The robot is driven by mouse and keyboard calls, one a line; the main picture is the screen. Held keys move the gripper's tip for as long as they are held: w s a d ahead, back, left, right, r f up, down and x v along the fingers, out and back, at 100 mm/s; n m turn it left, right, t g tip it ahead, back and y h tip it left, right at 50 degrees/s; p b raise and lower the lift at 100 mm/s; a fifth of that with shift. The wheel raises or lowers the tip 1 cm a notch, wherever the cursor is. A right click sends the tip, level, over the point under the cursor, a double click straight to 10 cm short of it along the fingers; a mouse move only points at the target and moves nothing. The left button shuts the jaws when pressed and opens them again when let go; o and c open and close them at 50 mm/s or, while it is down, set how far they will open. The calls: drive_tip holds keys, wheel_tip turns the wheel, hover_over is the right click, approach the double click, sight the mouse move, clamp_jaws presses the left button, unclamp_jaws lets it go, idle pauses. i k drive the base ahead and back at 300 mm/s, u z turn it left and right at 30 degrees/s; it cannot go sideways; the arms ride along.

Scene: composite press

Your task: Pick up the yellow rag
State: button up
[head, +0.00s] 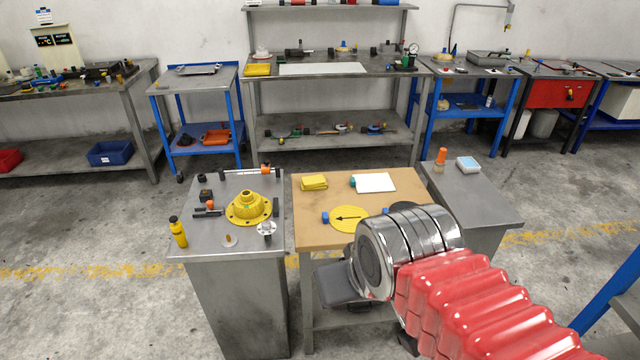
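A folded yellow rag (314,182) lies at the back left of the tan-topped table (310,232), in the head view. My arm, with red bellows and a chrome joint, reaches in from the lower right and covers the front right part of this table. The chrome joint is in front of and to the right of the rag, apart from it. I cannot make out my gripper or its fingers. Nothing covers the rag.
A white pad (373,182) and a yellow disc with a black arrow (350,218) share the table. The left grey cabinet (205,243) holds a yellow flanged part (249,208) and a yellow bottle (178,232). A grey cabinet (480,200) adjoins on the right.

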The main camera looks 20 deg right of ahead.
sight(318, 182)
drive_tip(key=i, duration=1)
